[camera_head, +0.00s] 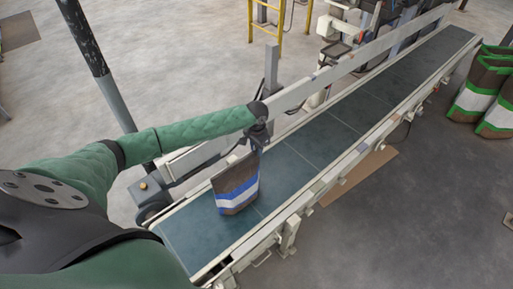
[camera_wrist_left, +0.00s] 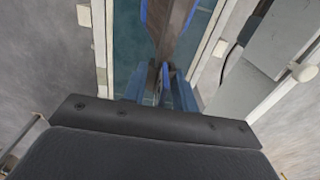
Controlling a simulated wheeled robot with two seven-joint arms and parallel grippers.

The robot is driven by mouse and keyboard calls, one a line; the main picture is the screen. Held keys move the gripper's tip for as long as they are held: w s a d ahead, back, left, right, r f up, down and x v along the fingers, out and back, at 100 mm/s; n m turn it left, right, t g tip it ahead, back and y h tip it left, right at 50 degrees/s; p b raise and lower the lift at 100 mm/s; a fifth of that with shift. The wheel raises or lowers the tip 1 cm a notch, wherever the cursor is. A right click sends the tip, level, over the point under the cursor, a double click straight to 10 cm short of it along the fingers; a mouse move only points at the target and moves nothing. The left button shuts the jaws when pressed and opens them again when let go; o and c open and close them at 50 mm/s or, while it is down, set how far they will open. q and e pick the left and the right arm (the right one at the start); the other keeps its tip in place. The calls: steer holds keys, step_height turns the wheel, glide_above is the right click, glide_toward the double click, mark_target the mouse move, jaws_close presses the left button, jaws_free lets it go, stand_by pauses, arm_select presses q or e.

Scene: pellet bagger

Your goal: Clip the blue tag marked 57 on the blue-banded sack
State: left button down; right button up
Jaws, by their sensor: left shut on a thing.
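The blue-banded sack (camera_head: 237,187) is brown with blue and white bands near its lower end. It stands at the near end of the conveyor belt, leaning slightly. My right gripper is not in view.
The dark conveyor belt (camera_head: 330,125) runs diagonally to the upper right, with a pale rail (camera_head: 355,62) along its far side. Green-and-white-banded sacks (camera_head: 478,90) stand on the floor at the right. A yellow ladder frame (camera_head: 280,20) is behind. The belt beyond the sack is clear.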

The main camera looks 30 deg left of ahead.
arm_select(q)
steer(key=shift+s+f, duration=0.25)
steer(key=shift+f, duration=0.15)
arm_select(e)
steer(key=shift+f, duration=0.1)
arm_select(q)
steer(key=c, duration=1.2)
jaws_free()
steer(key=shift+c, duration=0.2)
steer(key=shift+o, duration=1.1)
steer(key=shift+w, duration=0.2)
steer(key=shift+r, duration=0.15)
steer(key=shift+r, duration=0.15)
steer(key=shift+r+b, duration=1.05)
steer(key=shift+r, duration=2.6)
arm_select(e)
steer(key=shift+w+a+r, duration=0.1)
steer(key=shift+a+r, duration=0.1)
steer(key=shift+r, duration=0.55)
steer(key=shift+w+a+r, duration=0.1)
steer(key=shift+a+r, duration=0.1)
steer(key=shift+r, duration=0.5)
